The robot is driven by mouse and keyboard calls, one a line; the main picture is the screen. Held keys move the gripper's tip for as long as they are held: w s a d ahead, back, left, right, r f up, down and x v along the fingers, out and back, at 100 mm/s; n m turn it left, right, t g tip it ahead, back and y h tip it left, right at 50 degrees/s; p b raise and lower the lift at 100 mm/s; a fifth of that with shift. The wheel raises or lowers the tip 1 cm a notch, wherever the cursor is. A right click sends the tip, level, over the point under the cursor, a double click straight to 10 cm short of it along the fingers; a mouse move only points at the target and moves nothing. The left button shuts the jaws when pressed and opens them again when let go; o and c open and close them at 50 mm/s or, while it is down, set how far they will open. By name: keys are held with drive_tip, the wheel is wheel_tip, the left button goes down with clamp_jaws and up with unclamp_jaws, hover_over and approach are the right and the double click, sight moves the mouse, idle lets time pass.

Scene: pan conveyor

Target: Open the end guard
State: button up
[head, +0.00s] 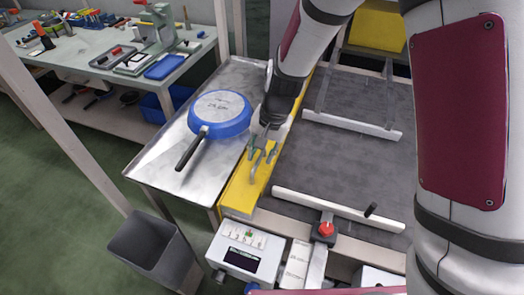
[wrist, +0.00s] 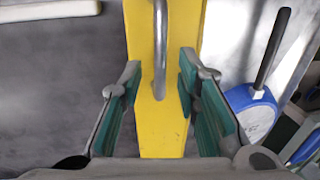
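The end guard (head: 240,196) is a long yellow bar standing between the steel side table and the grey conveyor belt. It runs up the middle of the wrist view (wrist: 165,125). A curved metal handle (wrist: 160,60) is fixed on it. My gripper (head: 264,150) is over the guard, close to the handle. In the wrist view my gripper (wrist: 160,80) is open, with a green-padded finger on each side of the yellow bar. The handle's lower end shows between the fingertips. The fingers appear apart from it; whether they touch the guard cannot be told.
A blue pan (head: 220,113) lies upside down on the steel table (head: 160,160), its black handle toward the front left. The conveyor belt (head: 335,165) has white crossbars. A control box with a red knob (head: 326,229) is at the front. A grey bin (head: 150,243) stands on the floor.

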clamp_jaws()
